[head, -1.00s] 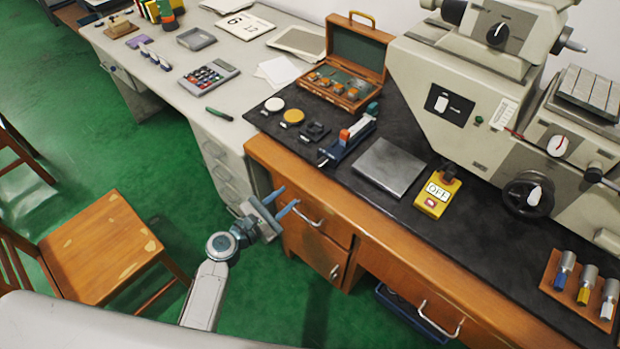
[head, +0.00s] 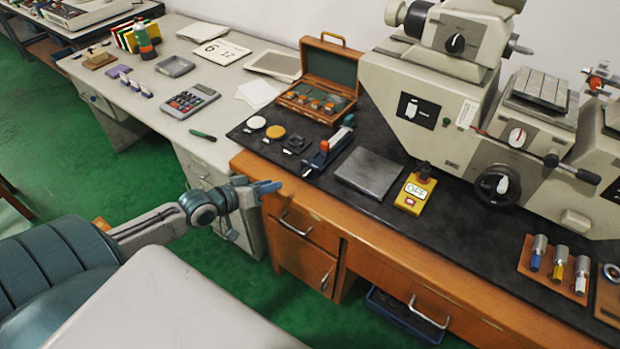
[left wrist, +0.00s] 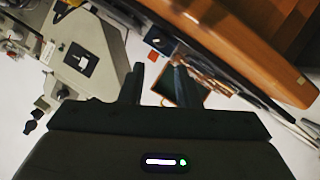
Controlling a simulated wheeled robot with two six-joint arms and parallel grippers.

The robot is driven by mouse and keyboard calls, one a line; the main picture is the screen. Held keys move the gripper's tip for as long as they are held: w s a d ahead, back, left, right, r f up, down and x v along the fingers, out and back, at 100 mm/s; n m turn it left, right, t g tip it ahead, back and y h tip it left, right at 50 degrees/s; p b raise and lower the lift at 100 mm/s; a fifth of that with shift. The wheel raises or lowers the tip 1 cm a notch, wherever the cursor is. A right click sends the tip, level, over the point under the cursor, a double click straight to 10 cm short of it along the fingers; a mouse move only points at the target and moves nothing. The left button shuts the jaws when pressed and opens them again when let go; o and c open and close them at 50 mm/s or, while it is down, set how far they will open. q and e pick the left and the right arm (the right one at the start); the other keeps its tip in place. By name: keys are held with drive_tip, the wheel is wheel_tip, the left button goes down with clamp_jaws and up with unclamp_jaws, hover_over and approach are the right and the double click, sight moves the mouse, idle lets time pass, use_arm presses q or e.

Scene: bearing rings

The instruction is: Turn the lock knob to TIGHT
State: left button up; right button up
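The grey machine (head: 440,135) stands at the back right of the bench in the head view. It has a black knob with a white pointer (head: 456,43) high up, a white dial knob with a red pointer (head: 517,137), and a black handwheel (head: 497,186). No TIGHT marking is readable, so I cannot tell which is the lock knob. My left gripper (head: 267,187) is near the bench's front left edge, well away from these knobs. Its two fingers show apart and empty in the left wrist view (left wrist: 157,85). My right gripper is not in view.
On the dark mat are a metal plate (head: 369,173), a yellow OFF switch box (head: 415,193), a blue stand (head: 327,150) and an open wooden case (head: 325,85). A black lever (head: 572,168) sticks out of the machine. A micrometer rack (head: 555,268) lies at the right.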

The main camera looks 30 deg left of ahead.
use_arm(q)
drive_tip(key=b, duration=0.2)
approach(302, 175)
drive_tip(key=w, duration=0.2)
drive_tip(key=shift+f+p+x, duration=0.15)
drive_tip(key=shift+x, duration=1.35)
drive_tip(key=shift+f+p+x, duration=0.15)
drive_tip(key=shift+x, duration=1.35)
drive_tip(key=shift+s+d, duration=0.15)
drive_tip(key=shift+d, duration=0.05)
clamp_jaws()
